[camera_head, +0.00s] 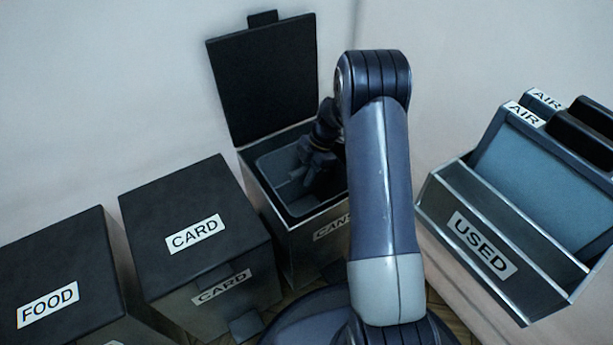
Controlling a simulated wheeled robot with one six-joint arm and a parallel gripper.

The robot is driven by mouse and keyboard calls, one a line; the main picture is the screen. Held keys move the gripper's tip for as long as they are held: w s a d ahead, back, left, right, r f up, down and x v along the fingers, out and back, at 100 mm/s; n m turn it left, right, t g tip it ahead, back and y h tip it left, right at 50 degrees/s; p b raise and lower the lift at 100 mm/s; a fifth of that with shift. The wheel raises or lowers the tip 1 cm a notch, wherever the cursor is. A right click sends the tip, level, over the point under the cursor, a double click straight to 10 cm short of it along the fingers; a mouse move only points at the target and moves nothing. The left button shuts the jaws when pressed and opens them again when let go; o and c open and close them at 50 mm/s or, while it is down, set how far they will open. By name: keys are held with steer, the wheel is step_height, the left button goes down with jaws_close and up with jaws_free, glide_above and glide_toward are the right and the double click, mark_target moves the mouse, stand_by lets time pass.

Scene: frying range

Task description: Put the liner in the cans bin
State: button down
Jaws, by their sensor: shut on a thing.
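The cans bin (291,234) stands in the middle with its black lid (264,80) raised against the wall. Its label is partly hidden behind my arm. The liner (277,172), a dark grey-blue tub, sits inside the bin's opening, its rim near the bin's rim. Whether it rests on the bottom cannot be told. My gripper (308,178) points down into the opening and is shut on the liner. The exact grip and the right side of the liner are hidden by the dark gripper and my arm.
The card bin (179,202) and the food bin (45,262) stand to the left with lids shut. At right, a metal rack marked USED (477,244) holds blue panels (546,180) with AIR labels. A pale wall runs behind the bins.

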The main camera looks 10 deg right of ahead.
steer(key=c, duration=1.3)
jaws_free()
steer(key=shift+c, duration=0.2)
steer(key=p+v, duration=0.4)
steer(key=v, duration=0.8)
steer(key=shift+r+p, duration=0.15)
steer(key=shift+p, duration=0.15)
